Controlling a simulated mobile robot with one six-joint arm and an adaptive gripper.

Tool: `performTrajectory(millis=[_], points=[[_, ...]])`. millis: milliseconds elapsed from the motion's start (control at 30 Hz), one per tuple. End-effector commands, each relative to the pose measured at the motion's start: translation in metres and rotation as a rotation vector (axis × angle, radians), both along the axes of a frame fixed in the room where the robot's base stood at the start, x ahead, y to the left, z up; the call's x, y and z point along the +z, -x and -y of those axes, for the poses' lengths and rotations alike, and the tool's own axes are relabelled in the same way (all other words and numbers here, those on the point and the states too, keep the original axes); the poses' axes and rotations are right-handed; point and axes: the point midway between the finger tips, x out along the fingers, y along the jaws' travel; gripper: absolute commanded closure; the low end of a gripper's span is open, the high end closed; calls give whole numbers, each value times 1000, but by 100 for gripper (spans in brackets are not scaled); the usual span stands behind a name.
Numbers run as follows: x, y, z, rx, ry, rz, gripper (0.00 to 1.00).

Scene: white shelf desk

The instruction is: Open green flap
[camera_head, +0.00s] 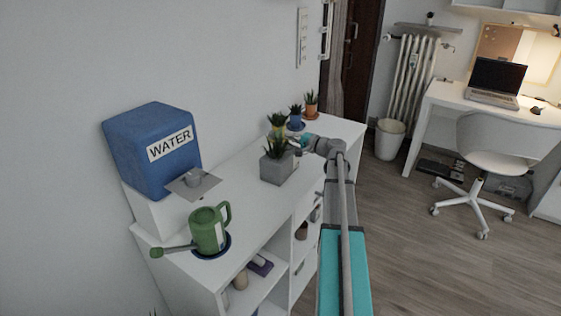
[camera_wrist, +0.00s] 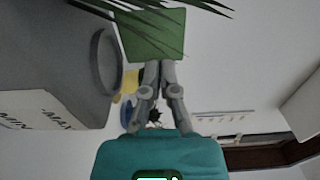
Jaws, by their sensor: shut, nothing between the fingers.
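The green flap (camera_wrist: 158,35) is a flat green square at the top middle of the wrist view, beside the grey planter (camera_wrist: 45,65). I cannot tell how far it is open. In the head view the planter (camera_head: 277,168) stands on the white shelf desk with a spiky plant in it; I cannot make out the flap there. My gripper (camera_wrist: 158,66) is shut and empty, its fingertips at the flap's lower edge in the picture; I cannot tell whether they touch it. In the head view my gripper (camera_head: 298,149) is beside the planter's right side, its fingertips hard to see.
Small potted plants (camera_head: 311,105) stand behind the planter. A blue water box (camera_head: 152,150) and a green watering can (camera_head: 208,231) are at the near left of the desk. The white desktop (camera_head: 237,190) between the can and planter is clear.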

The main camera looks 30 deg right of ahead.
Motion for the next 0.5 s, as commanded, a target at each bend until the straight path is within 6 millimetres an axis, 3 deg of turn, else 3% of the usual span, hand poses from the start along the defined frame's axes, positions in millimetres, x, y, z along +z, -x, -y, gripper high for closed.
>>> performTrajectory(millis=[500], points=[[0,24,10,0,0,0,100]])
